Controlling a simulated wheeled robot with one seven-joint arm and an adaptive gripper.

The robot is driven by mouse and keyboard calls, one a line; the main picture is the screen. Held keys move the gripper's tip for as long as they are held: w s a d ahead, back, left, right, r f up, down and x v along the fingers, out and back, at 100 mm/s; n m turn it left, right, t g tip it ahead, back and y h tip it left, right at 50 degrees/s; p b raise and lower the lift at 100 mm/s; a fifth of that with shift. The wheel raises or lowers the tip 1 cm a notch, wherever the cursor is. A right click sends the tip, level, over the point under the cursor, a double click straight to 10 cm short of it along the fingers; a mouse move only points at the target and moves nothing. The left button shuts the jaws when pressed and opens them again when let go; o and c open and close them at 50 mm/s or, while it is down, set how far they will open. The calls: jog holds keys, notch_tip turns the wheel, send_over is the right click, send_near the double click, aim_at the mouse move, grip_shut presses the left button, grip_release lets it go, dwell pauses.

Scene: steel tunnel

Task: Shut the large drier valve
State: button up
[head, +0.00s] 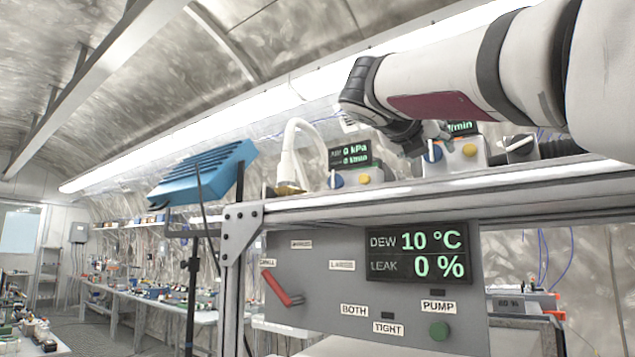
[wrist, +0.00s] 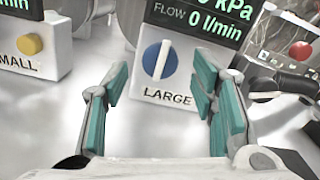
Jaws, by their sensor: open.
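A blue round knob with a white bar (wrist: 160,60) sits on a white box marked LARGE (wrist: 183,83). The bar stands close to upright, tilted slightly. My gripper (wrist: 162,88) is open, its teal-padded fingers on either side of and nearer than the knob, apparently not touching it. In the head view my gripper (head: 425,138) reaches down from the right at the blue knob (head: 434,153) on the right-hand box on the shelf. My gripper partly hides that box and its display. No label reading "drier" is legible.
A second box has a yellow knob (wrist: 29,44) with a partly cut-off label. A red knob (wrist: 300,50) and dark fitting are on the right.

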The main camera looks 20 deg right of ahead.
aim_at(434, 155)
jog(key=shift+x, duration=1.4)
jog(key=shift+c, duration=0.2)
jog(key=c, duration=1.1)
